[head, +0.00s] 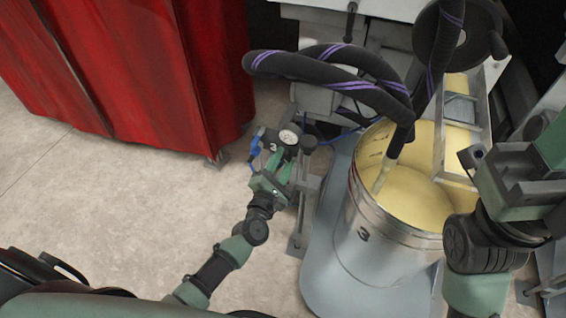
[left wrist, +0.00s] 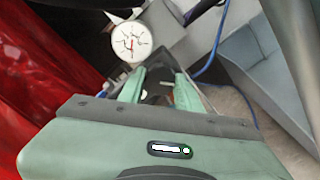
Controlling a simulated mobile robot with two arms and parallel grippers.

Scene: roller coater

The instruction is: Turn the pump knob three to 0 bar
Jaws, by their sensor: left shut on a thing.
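The pump unit marked 3 (head: 273,147) stands beside the drum, with a round white pressure gauge (head: 289,136) on it. The gauge also shows in the left wrist view (left wrist: 131,41), but its reading is too small to tell. My left gripper (head: 277,166) is at the unit, just below the gauge. In the left wrist view its two green fingers (left wrist: 158,88) are shut on a dark part between them, the pump knob, which they mostly hide. My right gripper (head: 525,160) is at the right edge; its fingertips are not clear.
A metal drum marked 3 (head: 375,250) with yellow liquid stands right of the left gripper. Thick black hoses with purple stripes (head: 330,78) arch above the pump unit. A red curtain (head: 130,70) hangs at the left. The floor (head: 130,205) between is clear.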

